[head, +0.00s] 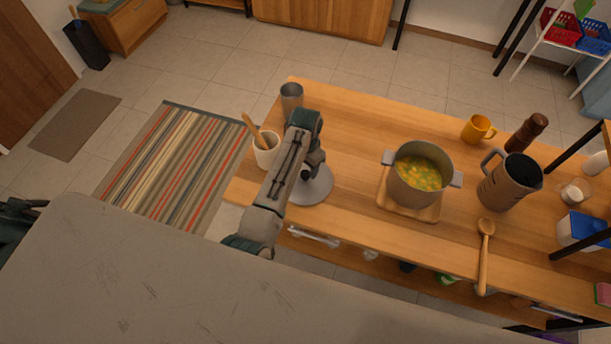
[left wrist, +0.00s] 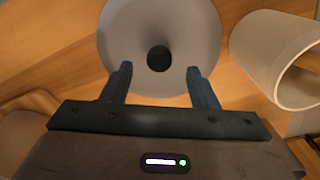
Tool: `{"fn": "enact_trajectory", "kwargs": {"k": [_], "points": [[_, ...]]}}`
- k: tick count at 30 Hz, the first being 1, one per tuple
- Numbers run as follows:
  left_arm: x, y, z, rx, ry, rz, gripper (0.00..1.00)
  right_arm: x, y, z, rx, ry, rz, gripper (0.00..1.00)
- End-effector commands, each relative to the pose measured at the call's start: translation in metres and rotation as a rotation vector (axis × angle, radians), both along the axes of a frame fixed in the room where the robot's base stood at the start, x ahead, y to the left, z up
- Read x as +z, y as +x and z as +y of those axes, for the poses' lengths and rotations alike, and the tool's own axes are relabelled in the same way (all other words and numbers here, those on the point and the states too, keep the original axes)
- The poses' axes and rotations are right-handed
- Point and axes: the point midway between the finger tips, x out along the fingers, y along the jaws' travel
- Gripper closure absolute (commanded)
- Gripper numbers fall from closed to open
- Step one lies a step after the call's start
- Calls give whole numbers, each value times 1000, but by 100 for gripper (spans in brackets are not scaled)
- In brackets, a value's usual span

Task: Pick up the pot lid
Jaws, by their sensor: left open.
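The pot lid (head: 318,192) is a round grey disc lying on the wooden table, left of the pot; my left arm partly covers it in the head view. In the left wrist view the lid (left wrist: 185,30) shows with a dark round knob (left wrist: 158,58) at its middle. My left gripper (head: 315,168) is over the lid. In the left wrist view its two fingers (left wrist: 158,69) are apart, one to each side of the knob, with nothing held. I cannot tell whether they touch the lid. The grey pot (head: 420,195) of yellow-green soup stands uncovered on a wooden board. My right gripper is not in view.
A white cup (head: 268,156) with a wooden utensil and a metal cup (head: 291,97) stand close to my left arm. A jug (head: 509,185), a yellow mug (head: 477,130), a brown mill (head: 527,133) and a wooden spoon (head: 484,260) are further right. The table's far middle is clear.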

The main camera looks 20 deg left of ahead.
Motion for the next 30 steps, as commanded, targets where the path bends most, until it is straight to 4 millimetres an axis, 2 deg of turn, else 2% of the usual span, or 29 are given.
{"fn": "enact_trajectory", "kwargs": {"k": [1,7,15,23,24,30], "points": [[-3,-2,0,-1,1,5,46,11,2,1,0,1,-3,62],[-25,-1,0,0,0,1,46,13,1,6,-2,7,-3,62],[-29,-1,0,0,1,0,46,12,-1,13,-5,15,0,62],[-28,-1,0,0,1,0,97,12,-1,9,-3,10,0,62],[-28,-1,0,0,1,0,100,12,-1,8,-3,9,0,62],[-28,0,0,0,0,-1,100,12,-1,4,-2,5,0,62]]}}
